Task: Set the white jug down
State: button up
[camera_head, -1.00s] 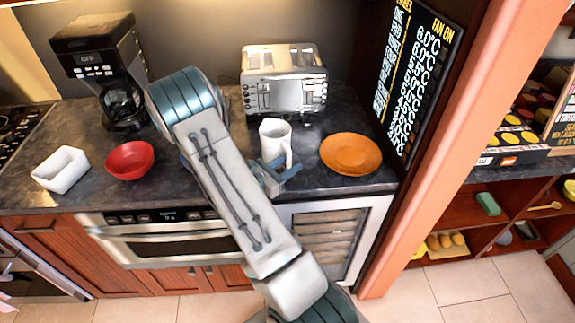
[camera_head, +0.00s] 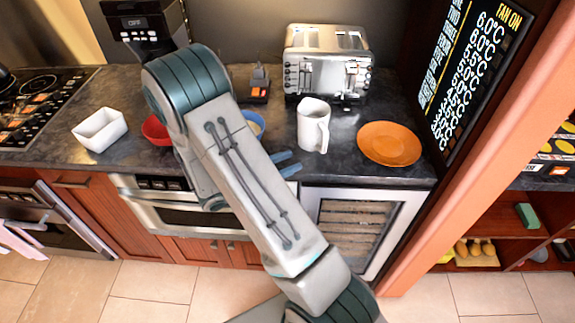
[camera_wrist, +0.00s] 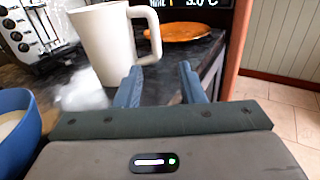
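The white jug (camera_head: 313,125) stands upright on the dark counter (camera_head: 350,166), in front of the toaster and left of the orange plate. In the wrist view the jug (camera_wrist: 104,45) is at upper left, with its handle facing right. My gripper (camera_head: 292,162) is just in front and to the left of the jug, low over the counter's front edge. In the wrist view its two blue fingers (camera_wrist: 160,70) are apart with nothing between them. The left fingertip is close below the handle; I cannot tell whether they touch. My arm hides part of the counter.
A silver toaster (camera_head: 326,68) stands behind the jug. An orange plate (camera_head: 389,144) lies to its right. A blue bowl (camera_head: 253,122) shows left of the jug, beside my arm. A red bowl (camera_head: 155,130) and white bowl (camera_head: 99,129) stand farther left.

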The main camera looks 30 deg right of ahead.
jog(key=s+r+m+g+y, duration=0.4)
jog(key=s+r+m+y, duration=0.1)
jog(key=s+m, duration=0.2)
jog(key=s+a+r+m+t+y, duration=0.7)
jog(key=a+r+m+y, duration=0.2)
jog(key=a+m+y, duration=0.2)
jog(key=shift+a+r+y, duration=0.2)
jog(key=shift+a+y, duration=0.4)
jog(key=shift+y, duration=0.3)
